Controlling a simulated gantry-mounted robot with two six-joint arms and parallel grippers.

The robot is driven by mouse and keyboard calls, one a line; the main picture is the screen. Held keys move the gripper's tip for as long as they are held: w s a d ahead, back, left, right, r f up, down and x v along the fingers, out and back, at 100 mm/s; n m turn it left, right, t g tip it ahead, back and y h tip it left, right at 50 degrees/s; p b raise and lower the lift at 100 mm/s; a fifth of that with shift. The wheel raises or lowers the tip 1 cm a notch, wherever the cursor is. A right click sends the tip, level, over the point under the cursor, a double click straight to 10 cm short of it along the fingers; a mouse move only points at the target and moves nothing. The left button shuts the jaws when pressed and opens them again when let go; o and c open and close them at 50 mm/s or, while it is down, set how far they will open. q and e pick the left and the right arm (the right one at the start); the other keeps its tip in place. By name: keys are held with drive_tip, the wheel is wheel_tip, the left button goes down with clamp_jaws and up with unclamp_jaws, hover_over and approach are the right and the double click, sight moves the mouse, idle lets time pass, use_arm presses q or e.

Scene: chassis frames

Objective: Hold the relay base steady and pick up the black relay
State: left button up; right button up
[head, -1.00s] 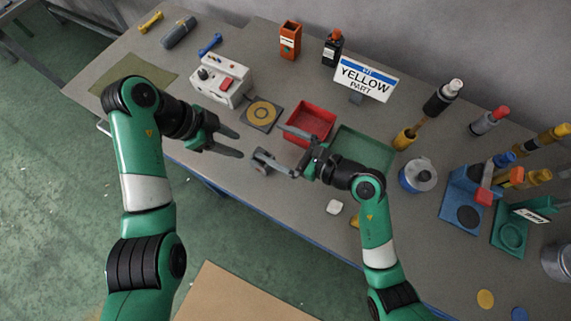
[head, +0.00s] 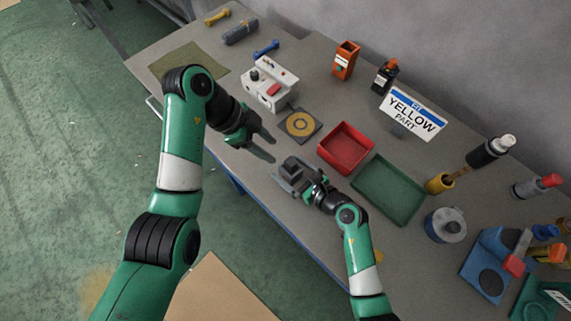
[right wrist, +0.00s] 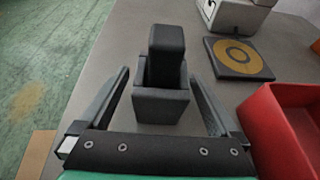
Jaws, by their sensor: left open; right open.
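The black relay (right wrist: 166,50) stands upright in the dark grey relay base (right wrist: 160,107) in the right wrist view. In the head view the relay (head: 291,167) is small, near the table's front edge. My right gripper (right wrist: 160,78) is open, with one finger on each side of the base and visible gaps to both. In the head view my right gripper (head: 290,178) comes in from the right and partly covers the base. My left gripper (head: 266,149) is open and empty, just left of the relay, its fingers pointing toward it.
A red tray (head: 345,148) and a green tray (head: 389,190) lie to the right. A dark plate with a yellow ring (head: 301,124) and a white control box (head: 270,85) are behind. A round canister (head: 445,225) stands right.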

drive_tip(key=shift+x, duration=1.35)
drive_tip(key=c, duration=1.5)
use_arm(q)
drive_tip(key=o, duration=0.4)
use_arm(e)
clamp_jaws()
